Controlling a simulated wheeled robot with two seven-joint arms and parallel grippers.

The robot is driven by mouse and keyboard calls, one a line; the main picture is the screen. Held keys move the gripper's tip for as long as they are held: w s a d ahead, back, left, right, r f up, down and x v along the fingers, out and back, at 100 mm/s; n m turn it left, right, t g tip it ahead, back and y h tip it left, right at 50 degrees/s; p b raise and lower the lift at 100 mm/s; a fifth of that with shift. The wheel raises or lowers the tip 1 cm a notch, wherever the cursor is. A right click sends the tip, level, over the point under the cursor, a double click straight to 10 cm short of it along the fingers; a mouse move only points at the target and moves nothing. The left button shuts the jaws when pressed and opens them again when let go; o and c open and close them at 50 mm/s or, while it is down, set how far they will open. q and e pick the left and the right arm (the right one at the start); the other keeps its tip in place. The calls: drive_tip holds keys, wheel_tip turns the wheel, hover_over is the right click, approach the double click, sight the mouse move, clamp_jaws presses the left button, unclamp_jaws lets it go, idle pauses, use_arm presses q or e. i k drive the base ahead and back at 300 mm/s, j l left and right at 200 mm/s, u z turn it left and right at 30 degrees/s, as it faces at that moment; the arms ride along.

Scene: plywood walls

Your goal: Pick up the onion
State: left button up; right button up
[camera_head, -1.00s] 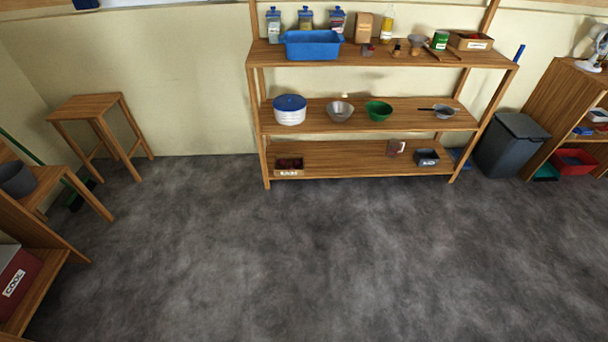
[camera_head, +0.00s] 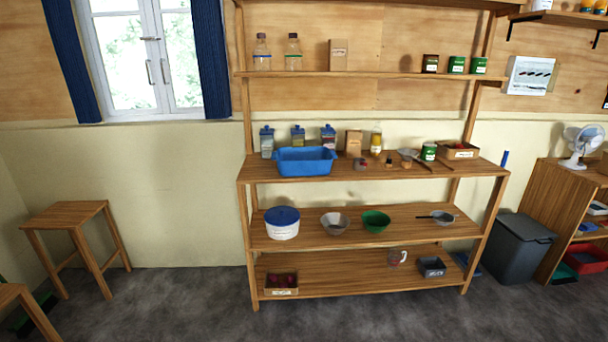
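I cannot make out an onion for certain. A small labelled box (camera_head: 281,291) on the left end of the bottom shelf holds dark red round things (camera_head: 281,280), too small to identify. Another open box (camera_head: 459,153) stands at the right end of the worktop-height shelf, with reddish contents I cannot tell. Neither of my grippers is in view.
A wooden shelf unit (camera_head: 350,289) stands against the far wall. It carries a blue tub (camera_head: 305,161), a blue-lidded white container (camera_head: 282,226), bowls and jars. A stool (camera_head: 72,214) is left, a grey bin (camera_head: 516,248) right. The visible floor (camera_head: 180,312) before the shelves is clear.

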sight(290, 279)
drive_tip(key=i+z, duration=0.35)
drive_tip(key=i+j+z, duration=0.15)
drive_tip(key=i+z, duration=0.2)
drive_tip(key=i+j+z, duration=0.2)
drive_tip(key=z, duration=0.2)
drive_tip(key=i+j, duration=0.7)
drive_tip(key=i+j+z, duration=0.15)
drive_tip(key=i+j, duration=0.6)
